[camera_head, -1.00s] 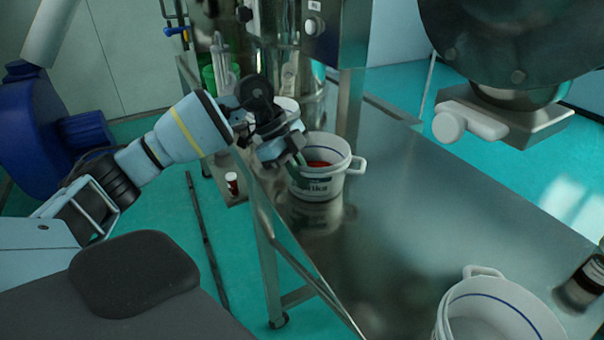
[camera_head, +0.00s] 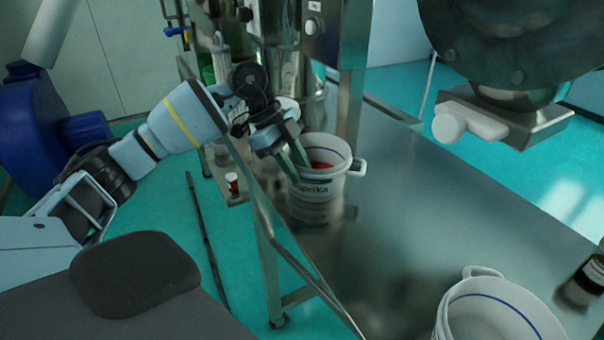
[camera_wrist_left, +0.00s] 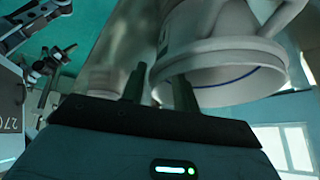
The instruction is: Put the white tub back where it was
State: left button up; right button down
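My left gripper (camera_head: 294,158) is at the tub's left rim, tilted down. Its two fingers are spread apart, with a gap between them in the left wrist view (camera_wrist_left: 158,88). One finger overlaps the tub there; I cannot tell whether either touches it. A second white tub (camera_head: 462,318) stands at the bottom right, partly cut off. My right gripper is out of view.
The steel table (camera_head: 420,205) is clear between the tubs. A dark bottle (camera_head: 590,278) stands at the right edge. A steel machine frame (camera_head: 351,100) rises behind the first tub. A small red-and-white container (camera_head: 232,184) is left of the table.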

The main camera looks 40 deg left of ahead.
pick_arm(q)
jog(key=v, duration=0.9)
jog(key=shift+r, duration=0.15)
jog(key=shift+a, duration=0.1)
